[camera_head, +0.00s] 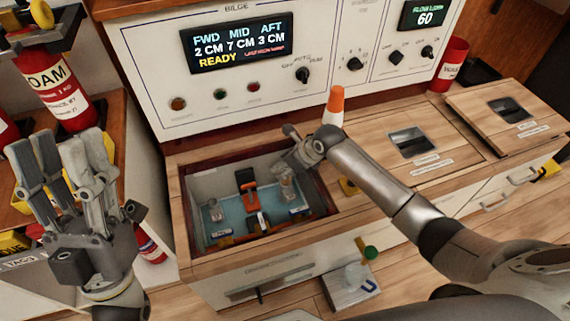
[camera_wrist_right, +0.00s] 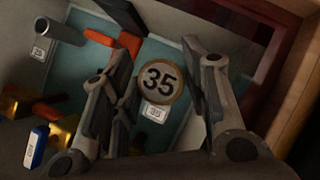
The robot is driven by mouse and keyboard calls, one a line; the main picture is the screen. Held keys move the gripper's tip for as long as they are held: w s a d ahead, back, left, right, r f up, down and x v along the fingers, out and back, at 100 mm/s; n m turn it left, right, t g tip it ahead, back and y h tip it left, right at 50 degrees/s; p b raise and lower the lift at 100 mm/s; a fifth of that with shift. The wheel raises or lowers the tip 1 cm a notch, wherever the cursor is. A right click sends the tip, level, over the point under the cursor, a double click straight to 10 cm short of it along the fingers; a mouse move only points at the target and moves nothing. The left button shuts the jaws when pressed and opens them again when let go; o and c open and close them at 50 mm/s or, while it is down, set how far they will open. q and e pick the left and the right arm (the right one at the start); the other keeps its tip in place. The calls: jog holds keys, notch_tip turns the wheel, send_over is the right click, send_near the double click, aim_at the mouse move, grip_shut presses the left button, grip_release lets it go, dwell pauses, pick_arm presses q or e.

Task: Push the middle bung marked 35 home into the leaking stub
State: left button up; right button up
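The round bung marked 35 (camera_wrist_right: 160,82) shows face-on in the right wrist view, pale with a dark rim. In the head view it is the small tan piece (camera_head: 288,179) inside the open bilge well (camera_head: 183,205). A white label stands beside it; the stub under it is mostly hidden. My right gripper (camera_head: 292,162) reaches down into the well. In the wrist view its fingers (camera_wrist_right: 160,60) stand either side of the bung with small gaps, apparently not touching it. My left gripper (camera_head: 62,142) is empty, fingers up, apart from the well on the left.
In the well stand another grey stub (camera_head: 214,211) at left and an orange-handled part (camera_head: 246,182). An orange-and-white cone (camera_head: 334,106) stands behind the well. The panel display (camera_head: 238,43) reads READY. A fire extinguisher (camera_head: 58,88) is near my left gripper.

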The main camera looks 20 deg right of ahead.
jog(key=shift+o, duration=1.2)
jog(key=shift+d+f, duration=0.15)
jog(key=shift+d, duration=0.1)
jog(key=shift+w+d, duration=0.15)
jog(key=shift+d, duration=0.05)
jog(key=shift+d+r, duration=0.1)
jog(key=shift+r, duration=0.25)
jog(key=a+v, duration=0.1)
jog(key=v, duration=1)
jog(key=shift+s, duration=0.4)
jog(key=shift+r, duration=0.15)
